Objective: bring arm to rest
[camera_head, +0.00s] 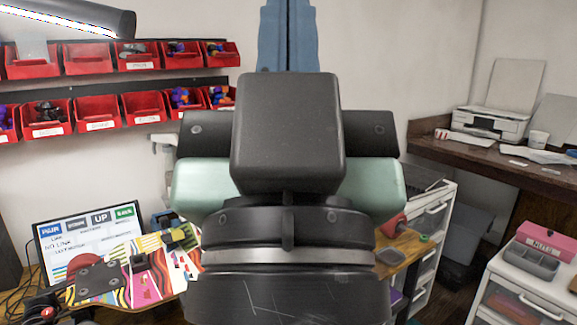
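My arm fills the middle of the head view, seen as dark and mint-green links with a black block on top. It blocks the view of most of the workbench behind it. My gripper's fingers do not show, so I cannot see whether it holds anything. A skateboard deck (145,290) with multicoloured stripes lies at lower left, left of my arm. A dark metal plate (98,278) shows on its near left end.
Red bins (97,112) line the wall at left. A screen (90,240) stands behind the deck. A wooden bench (402,252) shows right of my arm. A white drawer cart (525,290) stands at lower right. A printer (490,122) sits on a shelf. Dark floor shows between.

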